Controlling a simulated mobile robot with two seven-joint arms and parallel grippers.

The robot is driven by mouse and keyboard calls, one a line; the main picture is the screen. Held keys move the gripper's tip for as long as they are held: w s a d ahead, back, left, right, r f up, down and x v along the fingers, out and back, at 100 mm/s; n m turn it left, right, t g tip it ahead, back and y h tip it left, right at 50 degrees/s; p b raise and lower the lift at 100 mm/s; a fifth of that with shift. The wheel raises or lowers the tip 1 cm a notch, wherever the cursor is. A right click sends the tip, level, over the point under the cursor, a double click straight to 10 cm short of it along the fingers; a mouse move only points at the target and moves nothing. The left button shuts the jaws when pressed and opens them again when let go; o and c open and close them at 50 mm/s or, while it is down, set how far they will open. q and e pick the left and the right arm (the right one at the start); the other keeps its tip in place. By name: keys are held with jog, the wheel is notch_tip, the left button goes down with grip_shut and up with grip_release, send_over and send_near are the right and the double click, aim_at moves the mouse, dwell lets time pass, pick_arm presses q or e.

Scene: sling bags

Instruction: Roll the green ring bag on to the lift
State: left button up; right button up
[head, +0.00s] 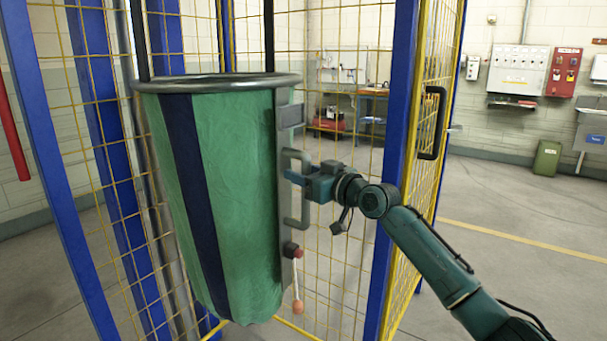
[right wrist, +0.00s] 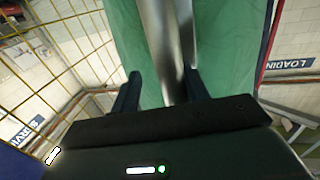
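The green ring bag (head: 230,200), with a dark blue stripe, hangs from a grey ring (head: 215,83) at left centre. A grey bracket with a D-shaped handle (head: 304,212) is on its right side. My right gripper (head: 297,176) is at that handle. In the right wrist view the fingers (right wrist: 163,92) stand either side of a metal bar (right wrist: 163,45), with a gap showing on the left. The green cloth (right wrist: 220,50) is behind. A blue-post, yellow-mesh cage (head: 400,150) stands around and behind the bag; I cannot tell whether it is the lift. My left gripper is out of view.
A mesh panel with a black handle (head: 432,123) stands right of the bag, close to my right arm. Open grey floor (head: 530,220) with a yellow line lies to the right. A green bin (head: 547,158) and wall boxes (head: 518,70) are at the back.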

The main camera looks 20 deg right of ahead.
jog(key=shift+d, duration=0.1)
jog(key=shift+s+d, duration=0.1)
jog(key=shift+s, duration=0.15)
pick_arm(q)
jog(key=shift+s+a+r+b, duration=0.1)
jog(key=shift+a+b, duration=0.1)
jog(key=shift+b, duration=0.25)
pick_arm(e)
jog(key=v, duration=1.2)
jog(key=shift+s, duration=0.3)
jog(key=shift+d, duration=0.1)
